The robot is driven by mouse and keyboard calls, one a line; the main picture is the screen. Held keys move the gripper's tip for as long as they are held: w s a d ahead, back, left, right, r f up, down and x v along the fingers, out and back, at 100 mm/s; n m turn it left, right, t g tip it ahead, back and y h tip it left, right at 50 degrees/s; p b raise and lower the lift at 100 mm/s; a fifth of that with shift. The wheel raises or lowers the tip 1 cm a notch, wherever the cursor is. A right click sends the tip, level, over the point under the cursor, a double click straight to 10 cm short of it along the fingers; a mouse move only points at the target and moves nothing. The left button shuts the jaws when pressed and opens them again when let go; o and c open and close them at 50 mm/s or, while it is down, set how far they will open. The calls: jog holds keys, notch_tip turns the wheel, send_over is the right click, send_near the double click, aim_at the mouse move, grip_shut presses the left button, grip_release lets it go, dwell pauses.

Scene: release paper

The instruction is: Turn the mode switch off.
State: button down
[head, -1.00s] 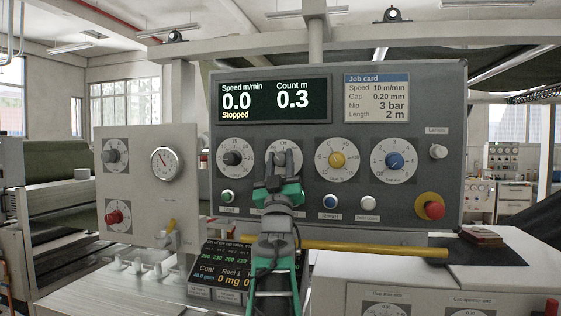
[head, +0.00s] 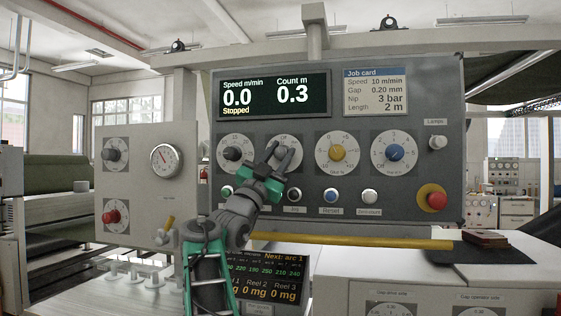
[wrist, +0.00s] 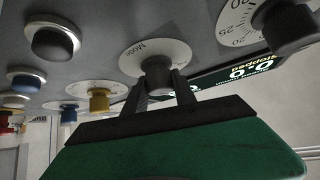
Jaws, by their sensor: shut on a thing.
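The mode switch is a dark knob on a round white dial (head: 285,139) in the lower middle of the grey control panel. Its plate, marked Mode, also shows in the wrist view (wrist: 150,52), with the grey knob (wrist: 157,70) standing out from it. My gripper (head: 279,154) reaches up to this dial from the lower left, tilted to the right. In the wrist view my gripper (wrist: 159,86) has its two fingers on either side of the knob, shut on it. The fingers hide the knob's pointer in the head view.
A black-knobbed dial (head: 232,154) is close on the left; yellow (head: 337,153) and blue (head: 395,153) dials are to the right. A row of buttons, including Reset (head: 330,196), runs below. The red stop button (head: 437,201) is at lower right. The display (head: 272,96) reads Stopped.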

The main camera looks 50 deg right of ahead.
aim_at(277, 157)
jog(key=shift+r+m+g+y+p, duration=0.1)
jog(key=shift+m+g+y+p, duration=0.35)
jog(key=shift+m+g, duration=1.3)
jog(key=shift+m, duration=0.25)
jog(key=c, duration=1)
grip_release()
jog(key=b+v, duration=0.3)
jog(key=v, duration=0.4)
jog(key=shift+w+a+b, duration=0.1)
jog(key=shift+b, duration=0.2)
jog(key=shift+a+f, duration=0.25)
